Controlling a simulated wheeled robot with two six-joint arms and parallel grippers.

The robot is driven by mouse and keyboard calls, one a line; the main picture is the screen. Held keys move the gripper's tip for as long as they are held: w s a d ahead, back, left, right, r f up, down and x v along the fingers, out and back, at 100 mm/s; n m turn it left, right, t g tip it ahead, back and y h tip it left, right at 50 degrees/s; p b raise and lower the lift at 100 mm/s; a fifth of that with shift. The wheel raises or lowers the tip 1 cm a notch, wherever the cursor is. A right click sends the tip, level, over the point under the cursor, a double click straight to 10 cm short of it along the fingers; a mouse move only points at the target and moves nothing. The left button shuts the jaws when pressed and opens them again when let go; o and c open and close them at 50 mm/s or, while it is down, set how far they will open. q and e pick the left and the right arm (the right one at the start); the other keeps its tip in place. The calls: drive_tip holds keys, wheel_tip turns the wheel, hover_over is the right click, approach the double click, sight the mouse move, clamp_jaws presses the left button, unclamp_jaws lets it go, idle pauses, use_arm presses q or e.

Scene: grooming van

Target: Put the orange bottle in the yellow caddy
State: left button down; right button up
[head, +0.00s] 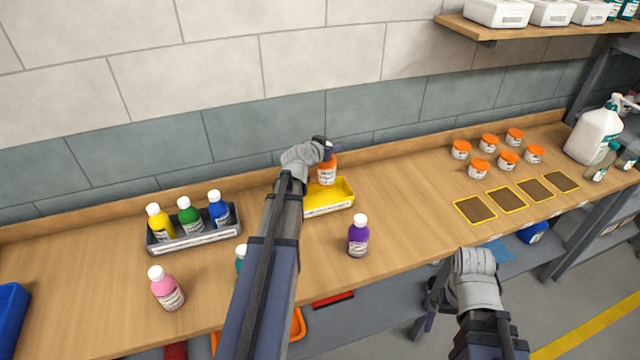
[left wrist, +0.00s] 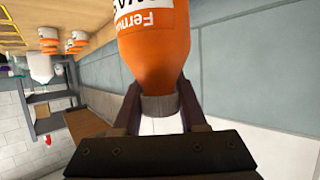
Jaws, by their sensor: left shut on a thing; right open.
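The orange bottle (head: 327,172) has a white label and is in the grip of my left gripper (head: 326,148), over the yellow caddy (head: 342,195). In the left wrist view the orange bottle (left wrist: 153,50) is held at its neck between the two fingers of my left gripper (left wrist: 160,108). The bottle looks upright, and its lower end overlaps the caddy in the head view. I cannot tell whether it touches the caddy floor. My arm hides the caddy's left part. My right gripper (head: 432,305) is open and empty, low in front of the bench edge.
A grey caddy (head: 195,240) holds yellow, green and blue bottles. A purple bottle (head: 358,236) and a pink bottle (head: 166,288) stand on the bench (head: 410,215). A teal bottle (head: 240,257) is partly behind my left arm. Several orange-lidded jars (head: 489,141) stand at right.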

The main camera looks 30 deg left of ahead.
sight(322, 172)
use_arm(q)
drive_tip(key=shift+f+b, duration=4)
drive_tip(key=shift+f, duration=0.5)
drive_tip(key=shift+f, duration=0.2)
drive_tip(key=shift+c, duration=2.3)
unclamp_jaws()
drive_tip(key=shift+r, duration=0.1)
drive_tip(key=shift+r, duration=0.15)
drive_tip(key=p+v, duration=0.4)
drive_tip(key=v, duration=0.6)
drive_tip(key=shift+s+r, duration=0.1)
drive_tip(key=shift+s, duration=0.1)
drive_tip(key=shift+p+v, duration=0.3)
drive_tip(key=shift+v, duration=0.45)
